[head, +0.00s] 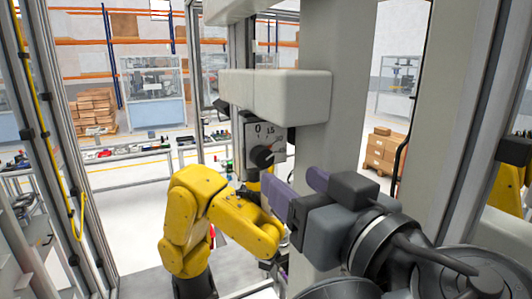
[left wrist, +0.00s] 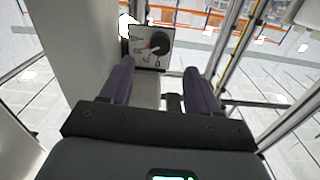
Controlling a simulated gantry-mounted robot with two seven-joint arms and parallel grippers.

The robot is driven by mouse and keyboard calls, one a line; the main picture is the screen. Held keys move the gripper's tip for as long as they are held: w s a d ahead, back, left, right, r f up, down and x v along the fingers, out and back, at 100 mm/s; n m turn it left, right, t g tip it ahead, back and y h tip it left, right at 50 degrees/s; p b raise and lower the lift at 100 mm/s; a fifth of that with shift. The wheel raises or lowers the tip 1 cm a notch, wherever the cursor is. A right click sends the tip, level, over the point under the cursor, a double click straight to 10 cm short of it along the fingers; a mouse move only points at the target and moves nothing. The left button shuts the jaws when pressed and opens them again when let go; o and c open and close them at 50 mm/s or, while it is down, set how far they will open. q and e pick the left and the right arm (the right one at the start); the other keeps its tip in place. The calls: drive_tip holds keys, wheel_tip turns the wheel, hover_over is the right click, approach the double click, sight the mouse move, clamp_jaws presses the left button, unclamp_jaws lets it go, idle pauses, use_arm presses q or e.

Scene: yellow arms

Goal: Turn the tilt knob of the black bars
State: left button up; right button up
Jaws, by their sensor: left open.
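The tilt knob (head: 262,156) is a round black knob on a pale dial panel (head: 279,136) with printed numbers, facing me in the head view. In the left wrist view the knob (left wrist: 158,43) shows a red mark on its left side, on the panel (left wrist: 140,60). My left gripper (head: 290,176) is open, with two purple fingers pointing toward the panel. In the left wrist view the open fingers (left wrist: 158,67) stand either side of the panel's lower part, with nothing between them. The fingers look apart from the knob. My right gripper is not in view. I cannot clearly make out the black bars.
A yellow robot arm (head: 195,215) stands left of and below my gripper, close to the panel. A thick pale column (head: 335,125) and a pale horizontal block (head: 290,95) sit right of and above the panel. Shelves and boxes are far behind.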

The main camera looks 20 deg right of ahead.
sight(265, 160)
use_arm(q)
drive_tip(key=w+p, duration=0.1)
drive_tip(key=w, duration=0.2)
drive_tip(key=w+p, duration=0.2)
drive_tip(key=w, duration=0.1)
drive_tip(key=shift+w+a+r, duration=0.15)
drive_tip(key=shift+w+a, duration=0.05)
drive_tip(key=shift+w, duration=0.85)
drive_tip(key=c, duration=1)
drive_tip(key=shift+f+b, duration=0.3)
drive_tip(key=shift+b, duration=0.1)
drive_tip(key=shift+c, duration=0.2)
drive_tip(key=n+b, duration=0.4)
drive_tip(key=b, duration=0.7)
drive_tip(key=shift+f+n+b, duration=0.1)
drive_tip(key=shift+n+b, duration=0.2)
drive_tip(key=shift+n, duration=0.1)
drive_tip(key=shift+r+n+b, duration=0.3)
drive_tip(key=shift+n+b, duration=0.3)
drive_tip(key=shift+b, duration=0.25)
drive_tip(key=o, duration=1)
